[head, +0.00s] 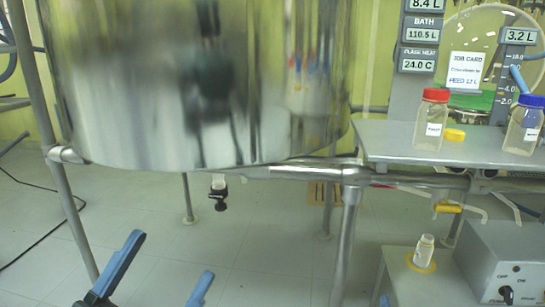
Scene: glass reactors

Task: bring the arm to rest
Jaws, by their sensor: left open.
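My left gripper (171,256) is at the bottom left of the head view. Its two blue fingers are spread wide, with only floor showing between them. It is open, empty and apart from everything around it. The rest of the left arm is below the picture. My right gripper cannot be made out.
A large shiny steel vessel (120,125) hangs in a pipe frame (346,235) above and beyond the gripper, with a small black-handled valve (219,196) below. A grey shelf (400,155) holds a red-capped bottle (431,122). A small bottle (424,250) stands lower right. Open floor lies left.

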